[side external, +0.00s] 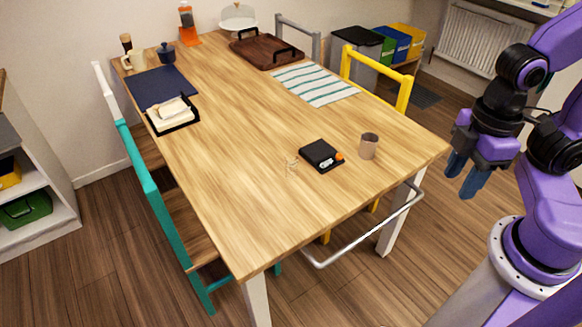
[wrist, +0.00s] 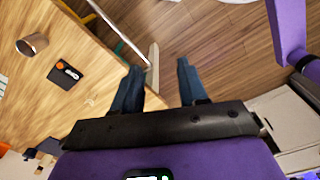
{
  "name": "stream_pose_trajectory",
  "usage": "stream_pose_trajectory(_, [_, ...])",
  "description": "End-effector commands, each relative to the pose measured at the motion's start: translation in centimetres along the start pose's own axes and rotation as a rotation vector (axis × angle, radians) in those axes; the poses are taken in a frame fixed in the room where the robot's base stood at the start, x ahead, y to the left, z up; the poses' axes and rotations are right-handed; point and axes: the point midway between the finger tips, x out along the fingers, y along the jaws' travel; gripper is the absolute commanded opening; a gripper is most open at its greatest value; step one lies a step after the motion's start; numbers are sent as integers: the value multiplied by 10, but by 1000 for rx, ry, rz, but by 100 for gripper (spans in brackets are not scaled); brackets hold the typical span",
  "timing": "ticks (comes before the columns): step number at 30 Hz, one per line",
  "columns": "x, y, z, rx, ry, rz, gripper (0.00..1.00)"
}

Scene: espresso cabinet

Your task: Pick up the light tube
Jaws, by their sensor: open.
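A light grey-brown tube (side external: 369,146), cup-like with an open top, stands upright on the wooden table near its right corner. In the wrist view the tube (wrist: 32,45) is at the upper left, with its hollow end visible. My gripper (side external: 464,177) is open and empty, fingers pointing down, to the right of the tube and beyond the table's edge. In the wrist view the spread blue fingers (wrist: 159,68) have only floor and the table's rail and leg between and beyond them. Nothing hides the tube.
A metal rail (side external: 370,230) runs along the table's near end. A yellow chair (side external: 378,75) stands behind. The table's middle is clear.

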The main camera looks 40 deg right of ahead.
Motion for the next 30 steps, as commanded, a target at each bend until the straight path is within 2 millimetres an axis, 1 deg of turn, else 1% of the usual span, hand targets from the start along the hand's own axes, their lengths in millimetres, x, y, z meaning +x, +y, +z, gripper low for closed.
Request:
stream_pose_trajectory(14, [0, 0, 0, 0, 0, 0, 43])
stream_pose_trajectory(15, [0, 0, 0, 0, 0, 0, 46])
stream_pose_trajectory(17, [0, 0, 0, 0, 0, 0, 64])
stream_pose_trajectory(26, [0, 1, 0, -2, -3, 3, 64])
stream_pose_trajectory(30, [6, 12, -8, -38, -51, 47, 64])
